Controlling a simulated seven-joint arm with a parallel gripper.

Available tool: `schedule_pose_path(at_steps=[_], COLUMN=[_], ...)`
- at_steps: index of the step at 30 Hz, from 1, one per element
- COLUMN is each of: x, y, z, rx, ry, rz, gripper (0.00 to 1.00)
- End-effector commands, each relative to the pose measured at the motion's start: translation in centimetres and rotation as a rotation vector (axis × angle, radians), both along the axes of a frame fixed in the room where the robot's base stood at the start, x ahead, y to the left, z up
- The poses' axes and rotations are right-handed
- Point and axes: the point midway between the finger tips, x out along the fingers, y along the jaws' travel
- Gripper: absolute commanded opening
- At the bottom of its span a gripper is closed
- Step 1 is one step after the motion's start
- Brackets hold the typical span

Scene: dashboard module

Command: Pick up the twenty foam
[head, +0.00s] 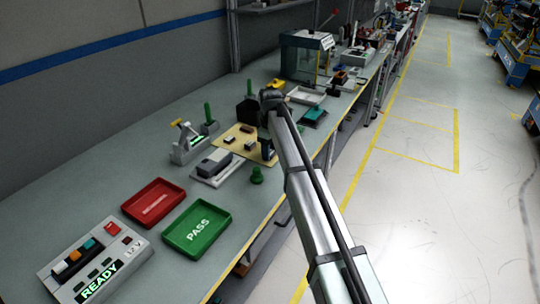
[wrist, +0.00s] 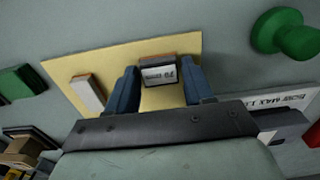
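A small block (wrist: 159,72) with a brown side and a pale face with dark printing lies on the yellow mat (wrist: 205,48) in the wrist view. The printing looks like "20" but is small and turned. My gripper (wrist: 159,66) is open, with one blue finger on each side of this block. I cannot tell whether either finger touches it. A second block (wrist: 88,94), pale with a brown edge, lies on the mat to the left, outside the fingers. In the head view my gripper (head: 267,150) is over the right part of the mat (head: 226,131).
A green knob-like piece (wrist: 290,38) stands right of the mat. The head view shows a grey device (head: 215,163), a red tray (head: 154,202), a green PASS tray (head: 197,228) and a READY button box (head: 93,262) towards the near end. Bare bench lies left of the trays.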

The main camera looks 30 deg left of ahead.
Motion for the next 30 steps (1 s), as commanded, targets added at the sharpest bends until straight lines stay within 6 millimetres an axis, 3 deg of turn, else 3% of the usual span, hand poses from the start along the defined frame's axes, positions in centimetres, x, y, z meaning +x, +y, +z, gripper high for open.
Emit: schedule_pose_path(at_steps=[12,22,30], x=[0.0,0.0,0.1], y=[0.0,0.0,0.1], z=[0.0,0.9,5.4], rx=[0.0,0.001,0.002], ry=[0.0,-0.001,-0.002], rz=[0.0,0.0,0.0], gripper=[0.13,0.13,0.13])
